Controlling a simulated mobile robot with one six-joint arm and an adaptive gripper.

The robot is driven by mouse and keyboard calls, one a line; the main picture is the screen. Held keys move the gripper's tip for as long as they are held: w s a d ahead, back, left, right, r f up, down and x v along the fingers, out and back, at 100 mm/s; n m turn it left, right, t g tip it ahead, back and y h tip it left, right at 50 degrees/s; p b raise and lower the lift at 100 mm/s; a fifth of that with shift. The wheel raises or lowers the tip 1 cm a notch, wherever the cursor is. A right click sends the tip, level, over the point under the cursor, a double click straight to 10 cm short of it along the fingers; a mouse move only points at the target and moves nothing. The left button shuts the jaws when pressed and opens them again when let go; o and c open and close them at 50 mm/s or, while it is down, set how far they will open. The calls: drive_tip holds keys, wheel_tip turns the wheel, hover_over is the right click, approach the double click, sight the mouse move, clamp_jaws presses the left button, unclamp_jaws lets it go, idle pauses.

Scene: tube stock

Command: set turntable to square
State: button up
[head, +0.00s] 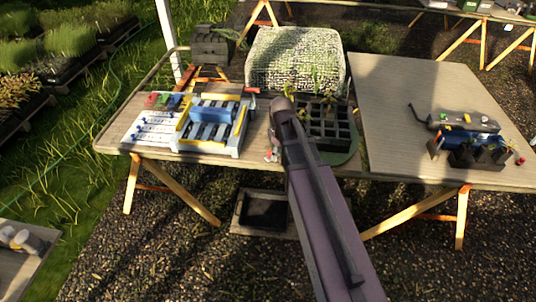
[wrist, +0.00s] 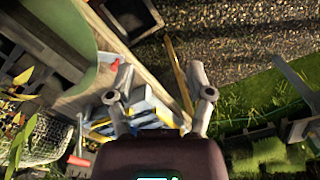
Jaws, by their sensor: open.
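The turntable is a green round disc (head: 345,157) on the left table, just right of my arm in the head view. A black tray with square cells (head: 325,120) sits on it, with a few small plants at its back. My arm covers the left side of both. In the wrist view the green disc (wrist: 88,52) shows at the upper left, with part of the dark tray (wrist: 40,45) on it. My gripper (wrist: 155,88) is open, with nothing seen between its fingers. It is apart from the disc in the wrist view.
A blue, white and yellow rack (head: 215,125) stands left of my arm. A mesh-covered block (head: 295,60) is behind the tray. The right table (head: 400,90) is mostly bare, with a device and black pots (head: 475,152) near its front. A black bin (head: 265,210) lies below.

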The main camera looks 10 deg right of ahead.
sight(269, 151)
drive_tip(key=w+f+n+b, duration=0.2)
drive_tip(key=w+n, duration=0.5)
drive_tip(key=w, duration=0.2)
drive_tip(key=w+f+n+b, duration=0.2)
drive_tip(key=w+n, duration=0.5)
drive_tip(key=w, duration=0.2)
drive_tip(key=shift+w+f+n, duration=0.25)
drive_tip(key=shift+f+n, duration=0.1)
drive_tip(key=shift+n, duration=0.05)
drive_tip(key=shift+f, duration=0.15)
wheel_tip(269, 151, down, 14)
drive_tip(key=b, duration=1.4)
drive_tip(key=shift+r, duration=0.25)
drive_tip(key=shift+a, duration=0.1)
clamp_jaws()
